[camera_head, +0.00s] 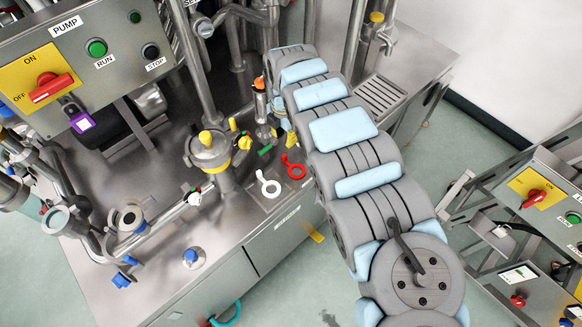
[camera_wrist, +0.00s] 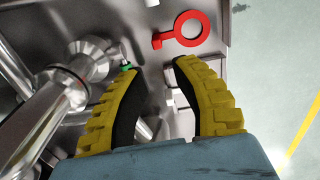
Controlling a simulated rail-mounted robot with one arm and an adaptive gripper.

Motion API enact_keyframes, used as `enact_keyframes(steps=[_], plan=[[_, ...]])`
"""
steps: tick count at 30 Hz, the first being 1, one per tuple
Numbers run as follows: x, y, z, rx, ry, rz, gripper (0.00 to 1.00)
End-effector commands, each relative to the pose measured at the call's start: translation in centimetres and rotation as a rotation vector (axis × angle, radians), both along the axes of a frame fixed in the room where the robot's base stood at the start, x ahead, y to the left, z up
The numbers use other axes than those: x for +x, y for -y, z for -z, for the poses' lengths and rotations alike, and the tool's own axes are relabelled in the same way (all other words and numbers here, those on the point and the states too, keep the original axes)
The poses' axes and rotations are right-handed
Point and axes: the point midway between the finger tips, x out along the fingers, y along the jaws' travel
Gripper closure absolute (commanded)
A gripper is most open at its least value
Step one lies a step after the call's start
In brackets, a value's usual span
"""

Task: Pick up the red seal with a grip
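The red seal (camera_head: 287,164) is a flat ring with a short handle. In the head view it lies on the steel worktop beside the white seal (camera_head: 260,177), close to my arm. In the wrist view the red seal (camera_wrist: 166,38) is beyond my fingertips, toward the top, with its handle pointing left. My gripper (camera_wrist: 155,68) has two yellow fingers with black inner pads. They are apart with nothing between them, and do not touch the red seal. In the head view my gripper is mostly hidden behind my arm.
A steel vessel with a yellow band (camera_head: 211,150) and pipes stand left of the seals. A small green piece (camera_head: 265,150) lies near them. In the wrist view a steel pipe fitting (camera_wrist: 75,85) is close to the left finger. The worktop's edge drops to open floor at right.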

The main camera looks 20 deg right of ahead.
Motion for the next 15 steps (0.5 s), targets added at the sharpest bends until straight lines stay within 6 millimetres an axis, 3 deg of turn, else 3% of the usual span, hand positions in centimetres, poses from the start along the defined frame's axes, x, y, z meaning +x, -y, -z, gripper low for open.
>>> enact_keyframes(steps=[6,15], plan=[[0.1,-0.2,3.9,0.002,0.002,-0.001,0.72],[0.2,0.0,5.9,-0.001,0.005,-0.001,0.72]])
